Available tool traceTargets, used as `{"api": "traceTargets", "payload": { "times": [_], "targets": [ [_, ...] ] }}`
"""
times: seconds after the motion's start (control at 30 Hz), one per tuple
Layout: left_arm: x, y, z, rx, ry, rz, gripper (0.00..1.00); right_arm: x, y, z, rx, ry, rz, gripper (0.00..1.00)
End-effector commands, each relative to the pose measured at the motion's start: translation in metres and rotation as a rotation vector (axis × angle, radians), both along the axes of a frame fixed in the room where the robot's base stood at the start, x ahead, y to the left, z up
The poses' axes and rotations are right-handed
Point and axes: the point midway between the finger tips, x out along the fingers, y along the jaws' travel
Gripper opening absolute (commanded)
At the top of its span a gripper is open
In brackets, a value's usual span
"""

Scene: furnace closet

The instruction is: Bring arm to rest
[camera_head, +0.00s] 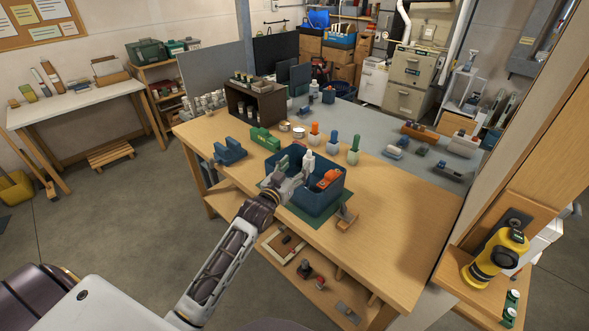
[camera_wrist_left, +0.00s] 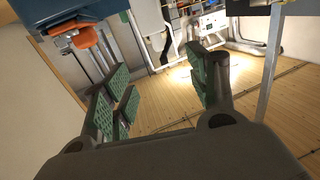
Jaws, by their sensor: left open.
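My left arm comes in from the lower left in the head view. Its left gripper (camera_head: 290,181) is over the near left part of a dark blue bin (camera_head: 318,205) on the wooden workbench (camera_head: 390,220). In the left wrist view the left gripper (camera_wrist_left: 165,92) has its green-padded fingers spread apart, with nothing held between them. An orange tool (camera_head: 326,179) lies in the bin. The gripper and wrist hide part of the bin's left side. My right gripper is not in view.
A green mat (camera_head: 293,212) lies under the bin. A blue-handled item (camera_head: 229,151), a green block (camera_head: 265,139) and several bottles, including a green one (camera_head: 353,151), stand around it. A yellow tool (camera_head: 494,258) is on the right shelf. The bench's right front is clear.

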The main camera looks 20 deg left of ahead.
Motion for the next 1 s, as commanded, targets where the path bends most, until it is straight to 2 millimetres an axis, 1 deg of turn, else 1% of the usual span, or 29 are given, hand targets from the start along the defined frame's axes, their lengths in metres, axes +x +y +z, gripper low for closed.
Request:
{"api": "traceTargets", "payload": {
  "times": [0.73,0.87,1.0],
  "targets": [
    [-0.001,-0.001,-0.001,0.000,0.006,0.000,0.58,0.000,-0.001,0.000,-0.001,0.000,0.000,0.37],
    [-0.006,-0.003,-0.008,0.005,0.039,0.000,0.58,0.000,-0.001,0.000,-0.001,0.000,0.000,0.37],
    [-0.018,-0.008,-0.025,0.014,0.116,-0.001,0.58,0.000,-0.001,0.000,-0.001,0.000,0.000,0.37]
  ]
}}
